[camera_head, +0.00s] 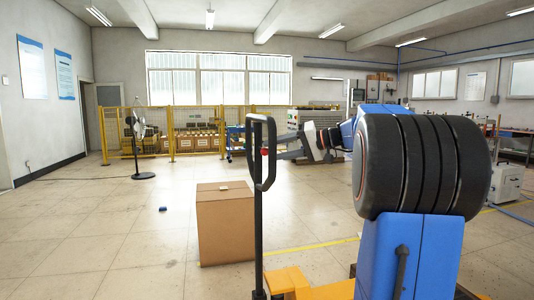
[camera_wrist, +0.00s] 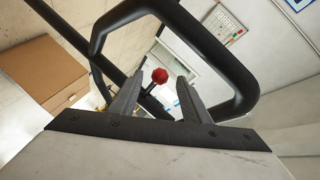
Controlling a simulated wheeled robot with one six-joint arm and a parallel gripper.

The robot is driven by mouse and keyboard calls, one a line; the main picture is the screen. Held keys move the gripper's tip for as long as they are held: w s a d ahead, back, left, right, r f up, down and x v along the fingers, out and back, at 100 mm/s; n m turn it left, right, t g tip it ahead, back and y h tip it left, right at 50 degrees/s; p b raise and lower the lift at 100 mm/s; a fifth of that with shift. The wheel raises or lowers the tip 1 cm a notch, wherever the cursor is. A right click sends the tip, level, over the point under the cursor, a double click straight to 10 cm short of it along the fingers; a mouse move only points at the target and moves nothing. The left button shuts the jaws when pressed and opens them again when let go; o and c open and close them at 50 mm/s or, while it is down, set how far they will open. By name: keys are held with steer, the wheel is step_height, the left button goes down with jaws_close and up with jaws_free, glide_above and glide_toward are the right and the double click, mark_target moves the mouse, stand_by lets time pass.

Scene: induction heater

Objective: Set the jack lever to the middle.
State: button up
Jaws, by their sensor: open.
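The black pallet jack handle (camera_head: 258,215) stands upright in the head view, with a loop at its top. A red-knobbed lever (camera_head: 264,151) sits inside the loop. In the wrist view the loop (camera_wrist: 218,55) crosses the picture at a slant, and the red knob (camera_wrist: 160,75) shows beyond the fingers, in line with the gap between them. My gripper (camera_head: 282,145) is just right of the loop in the head view. Its two fingers (camera_wrist: 157,95) are open on either side of the knob's line, with nothing held. I cannot tell how far the knob is from the fingertips.
A cardboard box (camera_head: 225,225) stands on the floor left of the handle. An orange part (camera_head: 287,279) lies low beside the handle's foot. A black fan (camera_head: 138,140) and a yellow fence (camera_head: 172,130) stand farther back. The floor at left is mostly clear.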

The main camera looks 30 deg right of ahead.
steer(key=v, duration=1.3)
steer(key=shift+f, duration=0.1)
